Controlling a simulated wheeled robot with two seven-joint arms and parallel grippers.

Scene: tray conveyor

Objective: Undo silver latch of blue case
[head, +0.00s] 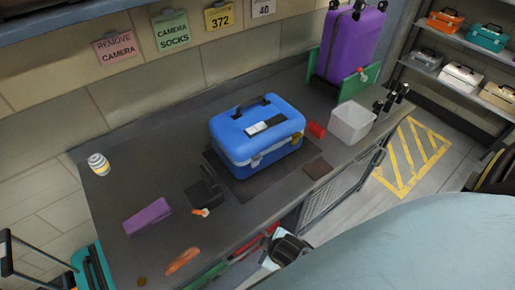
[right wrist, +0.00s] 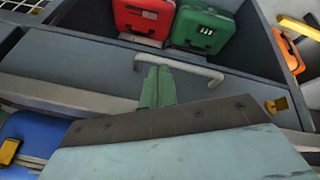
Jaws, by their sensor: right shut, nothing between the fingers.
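The blue case (head: 232,151) stands closed and upright on a dark mat on the bench in the head view, its dark handle on the lid. A silver latch (head: 256,161) shows on its front side, and a yellow latch (head: 297,139) near its right corner. In the right wrist view my right gripper (right wrist: 157,77) has its green fingers together, with nothing between them, over a grey surface. It appears apart from the case. A blue part with a yellow piece (right wrist: 30,135) shows at that view's left edge; I cannot tell whether it is this case. My left gripper is not seen.
A white bin (head: 351,123), a red block (head: 317,130) and a purple suitcase (head: 350,45) stand right of the case. A purple box (head: 147,216) lies left. Red (right wrist: 143,18) and green (right wrist: 203,28) cases lie beyond a pale bar handle (right wrist: 180,65).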

